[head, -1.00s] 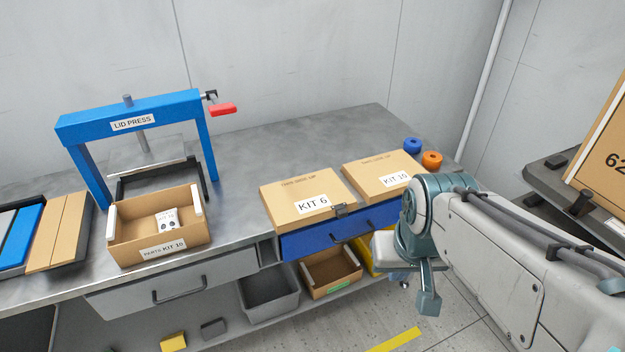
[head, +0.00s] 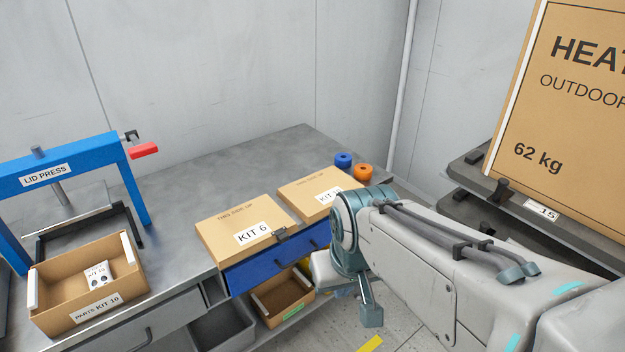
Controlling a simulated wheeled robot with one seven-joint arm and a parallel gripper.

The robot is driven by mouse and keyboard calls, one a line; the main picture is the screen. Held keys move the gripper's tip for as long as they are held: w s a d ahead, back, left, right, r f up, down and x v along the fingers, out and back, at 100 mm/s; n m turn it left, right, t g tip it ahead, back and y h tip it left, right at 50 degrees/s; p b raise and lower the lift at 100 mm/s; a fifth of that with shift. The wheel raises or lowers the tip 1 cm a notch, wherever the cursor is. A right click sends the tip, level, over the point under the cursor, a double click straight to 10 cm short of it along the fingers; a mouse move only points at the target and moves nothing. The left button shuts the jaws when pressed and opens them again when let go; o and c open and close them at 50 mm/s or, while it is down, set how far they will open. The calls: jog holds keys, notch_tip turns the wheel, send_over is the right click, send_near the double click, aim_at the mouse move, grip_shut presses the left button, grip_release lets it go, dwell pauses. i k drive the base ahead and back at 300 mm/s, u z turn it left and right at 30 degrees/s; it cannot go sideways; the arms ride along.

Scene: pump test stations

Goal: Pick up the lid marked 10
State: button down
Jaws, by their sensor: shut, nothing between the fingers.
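The lid marked 10 (head: 310,188) is a flat tan cardboard lid with "THIS SIDE UP" print. It lies at the bench's right end, and its label is partly covered by my arm; an earlier frame reads KIT 10. A similar lid marked KIT 6 (head: 243,222) lies left of it, with a dark latch at its front corner. My gripper (head: 371,316) points down in front of the bench's right end, below and to the right of the lids. It is shut, empty and apart from both lids.
A blue lid press (head: 75,160) with a red handle stands left, behind an open parts box (head: 95,307). Blue (head: 343,160) and orange (head: 363,172) rings sit beyond the lids. A blue drawer (head: 270,265) is below them. A shelf with a big carton (head: 565,120) stands right.

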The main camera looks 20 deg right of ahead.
aim_at(311, 197)
jog(key=k, duration=0.65)
jog(key=z, duration=0.55)
jog(key=i, duration=0.75)
jog(key=z, duration=0.6)
jog(key=i, duration=1.1)
jog(key=u, duration=0.25)
